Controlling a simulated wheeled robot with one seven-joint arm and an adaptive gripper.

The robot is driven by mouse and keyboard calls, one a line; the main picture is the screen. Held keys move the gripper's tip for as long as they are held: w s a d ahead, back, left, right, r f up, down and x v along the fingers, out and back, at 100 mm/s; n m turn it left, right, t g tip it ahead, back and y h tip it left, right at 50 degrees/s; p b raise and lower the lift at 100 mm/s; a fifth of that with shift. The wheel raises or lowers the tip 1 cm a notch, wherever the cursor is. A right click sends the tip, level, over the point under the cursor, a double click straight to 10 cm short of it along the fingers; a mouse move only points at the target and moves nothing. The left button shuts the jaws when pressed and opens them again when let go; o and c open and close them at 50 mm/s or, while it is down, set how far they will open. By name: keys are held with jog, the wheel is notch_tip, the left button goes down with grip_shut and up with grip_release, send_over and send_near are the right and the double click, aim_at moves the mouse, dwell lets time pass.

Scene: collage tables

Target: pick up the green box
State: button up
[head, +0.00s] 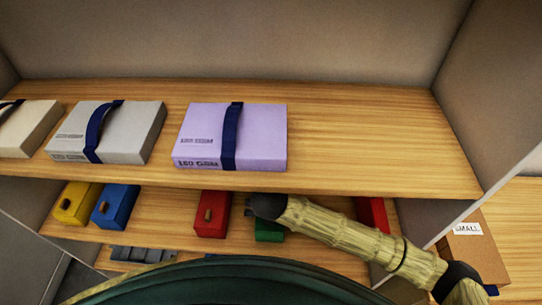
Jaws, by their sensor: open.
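The green box (271,237) stands on the lower shelf, between a red box on its left and another red box on its right. Only its lower part shows; my arm covers its top and front. My arm comes in from the lower right, and its dark end, my gripper (256,206), lies over the upper left of the green box in the picture. The gripper is open, but its fingers are hard to make out. I cannot tell whether it touches the box.
A yellow box (76,204), blue box (116,207) and red box (212,212) stand left; another red box (373,215) stands right. The upper shelf (360,140) holds a lilac box (260,133) and grey box (136,125). A cardboard box (465,250) stands lower right.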

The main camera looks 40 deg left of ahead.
jog(key=shift+f, duration=0.2)
jog(key=c, duration=1.1)
